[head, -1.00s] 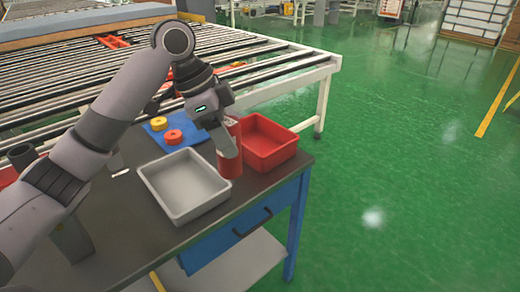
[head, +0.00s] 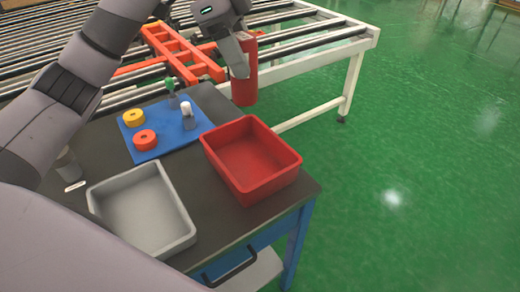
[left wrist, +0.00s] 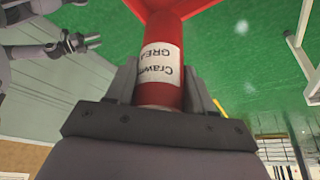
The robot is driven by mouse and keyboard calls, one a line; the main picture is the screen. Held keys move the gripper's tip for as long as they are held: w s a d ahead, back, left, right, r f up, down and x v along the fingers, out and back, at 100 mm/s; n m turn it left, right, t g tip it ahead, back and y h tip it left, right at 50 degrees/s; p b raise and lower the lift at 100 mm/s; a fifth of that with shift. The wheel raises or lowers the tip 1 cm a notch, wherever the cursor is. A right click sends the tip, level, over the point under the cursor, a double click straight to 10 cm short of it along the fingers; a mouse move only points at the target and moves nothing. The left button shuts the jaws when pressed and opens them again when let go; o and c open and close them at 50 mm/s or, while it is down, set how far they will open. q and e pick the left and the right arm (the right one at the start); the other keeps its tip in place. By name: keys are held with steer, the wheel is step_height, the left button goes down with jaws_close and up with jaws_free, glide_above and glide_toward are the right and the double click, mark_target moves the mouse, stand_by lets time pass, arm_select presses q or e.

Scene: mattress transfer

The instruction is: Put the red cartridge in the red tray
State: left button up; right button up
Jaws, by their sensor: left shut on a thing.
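My left gripper (head: 241,62) is shut on the red cartridge (head: 245,85), holding it in the air above and behind the red tray (head: 276,187). In the left wrist view the red cartridge (left wrist: 168,40) sits between the fingers, its white label facing the camera. The red tray is empty and stands at the right corner of the table. My right gripper (left wrist: 97,41) shows small at the upper left of the left wrist view, apparently open and empty.
An empty grey tray (head: 184,243) stands at the table's front left. A blue mat (head: 165,146) holds a yellow ring (head: 133,118), a red ring (head: 145,140) and small bottles. A roller conveyor (head: 330,27) runs behind. Green floor is clear at right.

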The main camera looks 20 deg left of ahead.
arm_select(q)
steer(key=shift+w, duration=0.4)
steer(key=shift+w+f, duration=0.1)
steer(key=shift+f, duration=0.15)
step_height(320, 180, down, 19)
steer(key=shift+f+b, duration=0.2)
steer(key=shift+b, duration=0.9)
arm_select(e)
steer(key=shift+w+a+f, duration=0.2)
steer(key=shift+w+f, duration=0.3)
steer(key=shift+f, duration=0.3)
arm_select(q)
steer(key=o, duration=1.2)
steer(key=shift+f, duration=0.1)
